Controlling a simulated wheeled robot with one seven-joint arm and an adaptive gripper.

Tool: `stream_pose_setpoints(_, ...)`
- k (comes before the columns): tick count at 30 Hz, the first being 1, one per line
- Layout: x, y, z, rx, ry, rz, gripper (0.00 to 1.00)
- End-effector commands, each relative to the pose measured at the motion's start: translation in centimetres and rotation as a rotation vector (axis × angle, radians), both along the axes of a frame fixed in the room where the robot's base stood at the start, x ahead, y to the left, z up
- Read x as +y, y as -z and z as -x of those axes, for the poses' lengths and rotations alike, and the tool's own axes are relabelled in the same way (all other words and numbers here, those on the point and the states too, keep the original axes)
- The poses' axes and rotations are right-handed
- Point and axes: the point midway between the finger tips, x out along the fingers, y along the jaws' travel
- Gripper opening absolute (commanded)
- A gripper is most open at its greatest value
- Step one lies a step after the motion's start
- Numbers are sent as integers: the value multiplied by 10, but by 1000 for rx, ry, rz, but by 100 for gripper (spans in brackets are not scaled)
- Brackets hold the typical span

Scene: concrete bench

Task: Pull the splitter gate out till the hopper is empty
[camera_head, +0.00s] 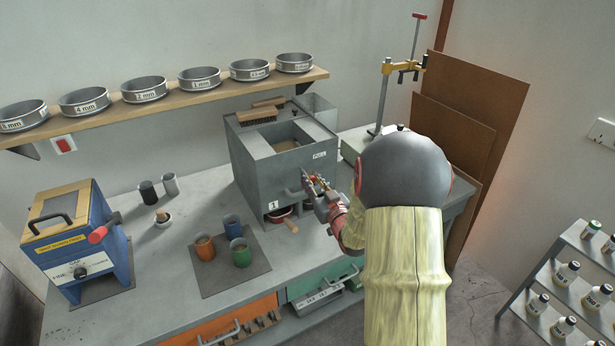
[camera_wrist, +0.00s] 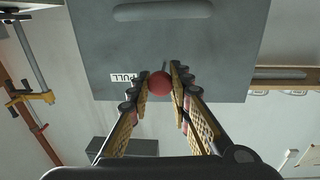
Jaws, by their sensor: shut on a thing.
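The splitter is a large grey box (camera_head: 262,160) on the bench, with an open hopper top (camera_head: 290,135); how much material lies inside cannot be made out. Its front carries a PULL label (camera_head: 320,155), also seen in the wrist view (camera_wrist: 124,77). The gate's red knob (camera_wrist: 159,83) sits between my fingertips beside that label. My gripper (camera_head: 318,186) is at the right of the splitter's front, shut on the knob; it shows in the wrist view too (camera_wrist: 160,80). The gate plate itself is not clearly visible.
Several cups stand on a dark mat (camera_head: 232,278) left of the splitter. A blue machine (camera_head: 82,245) stands at the far left. A brush (camera_head: 257,115) lies on the splitter's top. A clamp stand (camera_head: 384,95) is behind my arm. Sieves line the shelf (camera_head: 215,88) above.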

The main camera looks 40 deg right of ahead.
Motion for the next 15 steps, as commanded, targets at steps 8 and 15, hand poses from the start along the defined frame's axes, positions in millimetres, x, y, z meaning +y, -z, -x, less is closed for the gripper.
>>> stream_pose_setpoints(8,1,2,1,3,0,-2,24)
stream_pose_setpoints(15,0,2,0,3,0,-2,37)
